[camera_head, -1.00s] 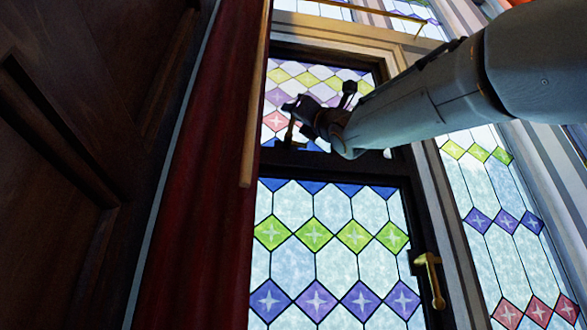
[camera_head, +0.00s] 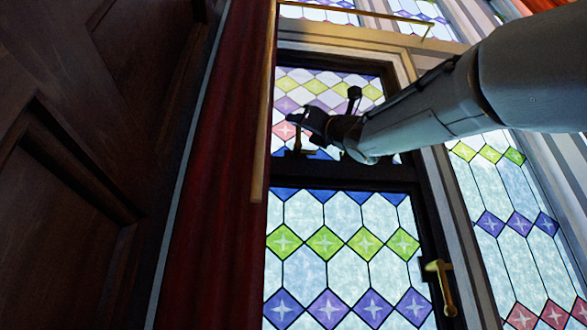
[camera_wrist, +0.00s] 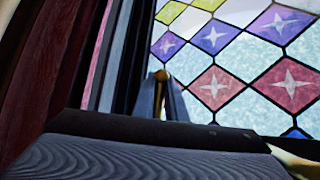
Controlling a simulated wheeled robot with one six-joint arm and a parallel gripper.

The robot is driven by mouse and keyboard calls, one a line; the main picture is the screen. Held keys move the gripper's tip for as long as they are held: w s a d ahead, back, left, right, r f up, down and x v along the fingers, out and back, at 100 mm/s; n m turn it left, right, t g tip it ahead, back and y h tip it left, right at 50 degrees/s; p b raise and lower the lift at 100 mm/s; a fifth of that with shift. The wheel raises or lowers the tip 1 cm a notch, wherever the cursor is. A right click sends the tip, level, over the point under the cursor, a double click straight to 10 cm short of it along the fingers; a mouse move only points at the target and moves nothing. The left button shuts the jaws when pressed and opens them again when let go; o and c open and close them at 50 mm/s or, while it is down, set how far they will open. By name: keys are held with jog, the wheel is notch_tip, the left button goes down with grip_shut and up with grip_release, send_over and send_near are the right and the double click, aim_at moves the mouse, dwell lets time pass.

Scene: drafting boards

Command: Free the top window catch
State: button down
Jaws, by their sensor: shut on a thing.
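The top window catch (camera_head: 298,137) is a small brass handle standing upright at the lower left of the upper dark-framed stained-glass window (camera_head: 322,90). My gripper (camera_head: 294,117) reaches in from the right and is shut on the upper end of the catch. The fingers partly hide the catch's top. In the wrist view my gripper's fingers (camera_wrist: 162,88) are close together, with a bit of brass colour between them. The wrist housing covers much of that view's lower part. The frame looks closed; any gap is too small to tell.
A second brass handle (camera_head: 441,287) sits on the lower window's right side. A red curtain (camera_head: 222,190) and thin wooden pole (camera_head: 262,120) hang close left of the window. Dark wood panelling (camera_head: 60,200) fills the far left. A brass rail (camera_head: 370,14) crosses above.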

jog(key=c, duration=2.1)
grip_release()
jog(key=shift+d+f, duration=0.1)
jog(key=shift+b+v, duration=2.4)
jog(key=shift+v, duration=1.4)
jog(key=shift+s, duration=0.1)
